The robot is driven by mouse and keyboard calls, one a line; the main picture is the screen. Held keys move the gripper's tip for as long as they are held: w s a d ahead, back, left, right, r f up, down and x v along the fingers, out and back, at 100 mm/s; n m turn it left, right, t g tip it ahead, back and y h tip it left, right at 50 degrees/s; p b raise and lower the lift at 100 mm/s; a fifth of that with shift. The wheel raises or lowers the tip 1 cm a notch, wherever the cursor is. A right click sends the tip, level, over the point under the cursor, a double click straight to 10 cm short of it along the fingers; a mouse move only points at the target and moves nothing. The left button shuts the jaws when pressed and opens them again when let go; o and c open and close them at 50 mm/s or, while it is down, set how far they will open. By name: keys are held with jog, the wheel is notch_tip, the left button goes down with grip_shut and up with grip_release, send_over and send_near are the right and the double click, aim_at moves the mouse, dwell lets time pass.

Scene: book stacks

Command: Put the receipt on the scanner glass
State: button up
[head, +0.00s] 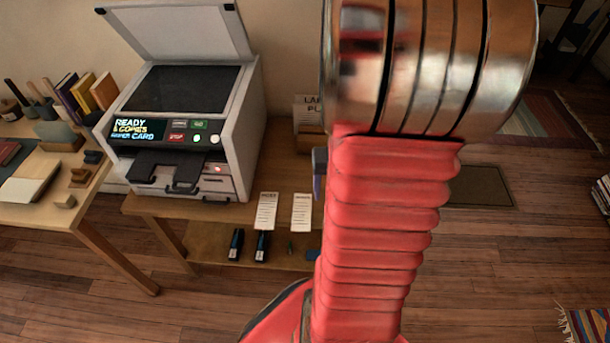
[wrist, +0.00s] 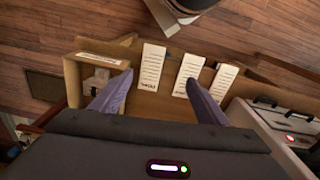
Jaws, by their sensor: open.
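The copier (head: 235,125) stands on the left with its lid (head: 172,30) raised and its dark scanner glass (head: 190,88) bare. Two printed paper slips, one on the left (head: 266,210) and one on the right (head: 301,211), lie at the table's front edge. The wrist view shows three slips: left (wrist: 152,68), middle (wrist: 187,73) and right (wrist: 224,80). Their headings are too small to read, so I cannot tell which is the receipt. My gripper (wrist: 159,78) is open and empty above the slips. In the head view my arm hides most of it.
Staplers (head: 262,246) lie on a lower shelf beneath the slips. A box with a sign (head: 308,110) stands behind the slips. A desk (head: 50,215) with books and stamps is at the far left. Wooden floor (head: 490,270) is open at the right.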

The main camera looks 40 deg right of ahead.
jog(key=shift+s+d+f+m, duration=0.3)
jog(key=shift+s+d+f, duration=0.5)
jog(key=shift+s+f, duration=0.25)
jog(key=shift+w+f, duration=0.1)
jog(key=shift+f, duration=4.25)
jog(key=shift+w+a+f, duration=0.1)
jog(key=shift+w+f, duration=0.05)
jog(key=shift+f, duration=0.55)
jog(key=shift+w+a+f, duration=0.1)
jog(key=shift+f, duration=0.55)
jog(key=shift+d+f, duration=0.1)
jog(key=shift+f, duration=1.15)
